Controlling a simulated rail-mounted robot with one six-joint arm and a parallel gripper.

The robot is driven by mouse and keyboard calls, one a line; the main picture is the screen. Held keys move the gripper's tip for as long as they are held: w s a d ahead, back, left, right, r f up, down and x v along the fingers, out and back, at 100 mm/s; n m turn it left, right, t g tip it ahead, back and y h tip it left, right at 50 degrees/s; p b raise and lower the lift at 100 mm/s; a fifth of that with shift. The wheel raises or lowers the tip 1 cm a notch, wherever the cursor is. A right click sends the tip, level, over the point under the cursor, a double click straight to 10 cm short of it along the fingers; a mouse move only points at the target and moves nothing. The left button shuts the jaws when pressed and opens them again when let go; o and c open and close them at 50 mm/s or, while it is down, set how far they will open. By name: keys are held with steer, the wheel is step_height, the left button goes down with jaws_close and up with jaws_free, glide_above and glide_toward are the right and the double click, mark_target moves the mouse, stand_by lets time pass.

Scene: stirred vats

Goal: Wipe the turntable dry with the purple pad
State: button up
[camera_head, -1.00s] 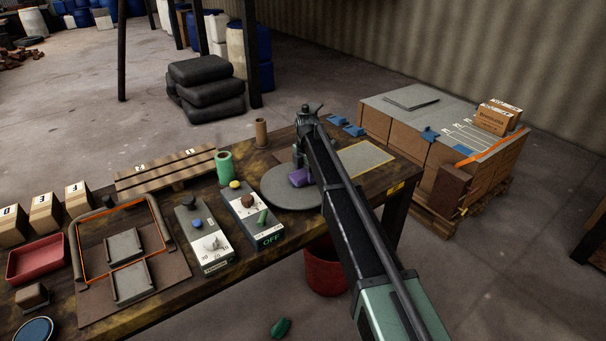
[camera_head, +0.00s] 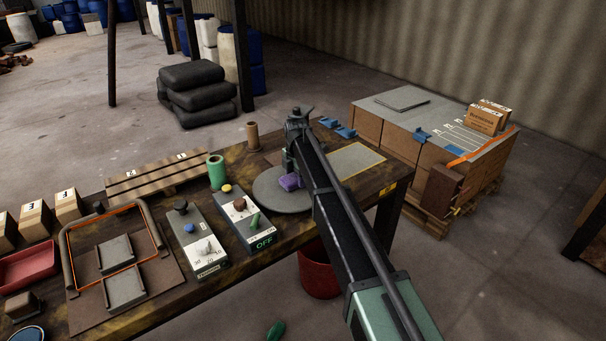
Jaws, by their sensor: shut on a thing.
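The turntable (camera_head: 268,200) is a flat grey disc on the workbench, right of the middle of the bench top. The purple pad (camera_head: 291,182) is on or just above the disc's right part; I cannot tell for sure whether it touches. My gripper (camera_head: 290,171) points down from the wrist and is shut on the pad. My arm crosses in front and hides the disc's right edge and part of the fingers. Whether the disc is wet cannot be made out.
A control box (camera_head: 246,219) with a green "OFF" display stands close to the disc's near left edge. A second box (camera_head: 200,238) and a green cylinder (camera_head: 217,172) stand farther left. A brown cylinder (camera_head: 252,136) stands behind. A yellow-edged grey panel (camera_head: 356,160) lies to the right.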

mark_target(286, 180)
steer(key=shift+s+a, duration=0.65)
steer(key=shift+a, duration=0.25)
steer(key=shift+s+a, duration=0.6)
steer(key=shift+a, duration=0.3)
steer(key=shift+r, duration=0.1)
step_height(286, 180, up, 6)
steer(key=p, duration=0.6)
steer(key=shift+d, duration=0.1)
steer(key=shift+r+p, duration=1.4)
steer(key=shift+p, duration=0.2)
